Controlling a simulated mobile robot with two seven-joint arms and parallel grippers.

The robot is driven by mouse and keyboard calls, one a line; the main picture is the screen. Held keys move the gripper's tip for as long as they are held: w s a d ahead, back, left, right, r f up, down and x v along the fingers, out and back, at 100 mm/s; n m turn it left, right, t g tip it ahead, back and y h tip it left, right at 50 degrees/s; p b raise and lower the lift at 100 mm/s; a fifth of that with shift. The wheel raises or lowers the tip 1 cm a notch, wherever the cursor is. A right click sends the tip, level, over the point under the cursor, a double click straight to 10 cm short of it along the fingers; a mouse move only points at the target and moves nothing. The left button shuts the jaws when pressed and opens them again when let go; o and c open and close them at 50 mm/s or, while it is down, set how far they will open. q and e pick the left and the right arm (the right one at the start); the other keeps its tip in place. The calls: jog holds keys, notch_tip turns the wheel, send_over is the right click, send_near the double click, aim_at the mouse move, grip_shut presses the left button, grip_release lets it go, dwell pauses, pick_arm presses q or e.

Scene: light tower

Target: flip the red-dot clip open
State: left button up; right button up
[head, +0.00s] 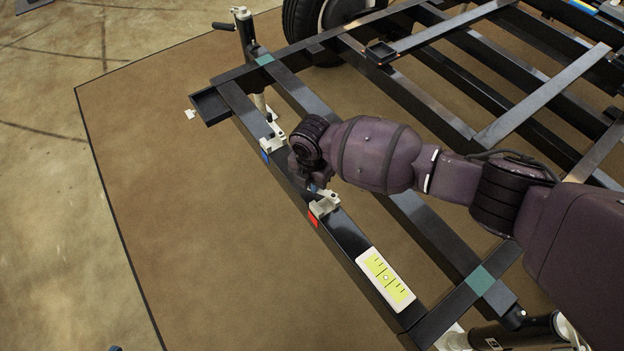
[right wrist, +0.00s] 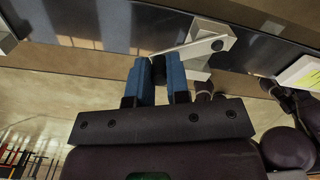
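The red-dot clip (head: 325,204) is a pale metal clip on the dark frame beam, above a red mark (head: 313,219) on the beam's side. In the right wrist view the clip (right wrist: 199,62) shows a flat pale lever running left from its pivot. The lever's free end is just beyond my right gripper's fingertips (right wrist: 158,68); I cannot tell whether they touch. My left gripper is not in view.
A second pale clip (head: 272,141) with a blue mark sits farther along the same beam (head: 350,240). A yellow level plate (head: 385,279) lies nearer on it. A crank jack (head: 246,38) stands at the far corner. The brown mat (head: 190,200) left of the frame is clear.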

grip_shut()
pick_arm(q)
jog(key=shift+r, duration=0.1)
pick_arm(e)
jog(key=shift+w+r, duration=0.1)
jog(key=shift+w+d+r+m+p, duration=0.1)
jog(key=shift+w+m+p, duration=0.15)
jog(key=shift+m, duration=0.25)
jog(key=shift+w+d+m+p, duration=0.1)
jog(key=shift+m+p, duration=0.2)
jog(key=shift+m, duration=0.2)
jog(key=shift+w+d+m+p, duration=0.3)
jog(key=shift+w+m+p, duration=0.1)
jog(key=shift+m, duration=0.6)
jog(key=shift+w+d+m, duration=0.15)
jog(key=shift+d+m, duration=0.05)
jog(key=shift+m, duration=0.4)
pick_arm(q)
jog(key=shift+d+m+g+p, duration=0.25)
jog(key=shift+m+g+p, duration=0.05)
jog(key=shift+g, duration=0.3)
pick_arm(e)
jog(key=shift+w+d+f+m, duration=0.15)
jog(key=shift+d+f+m, duration=0.1)
jog(key=shift+m, duration=0.35)
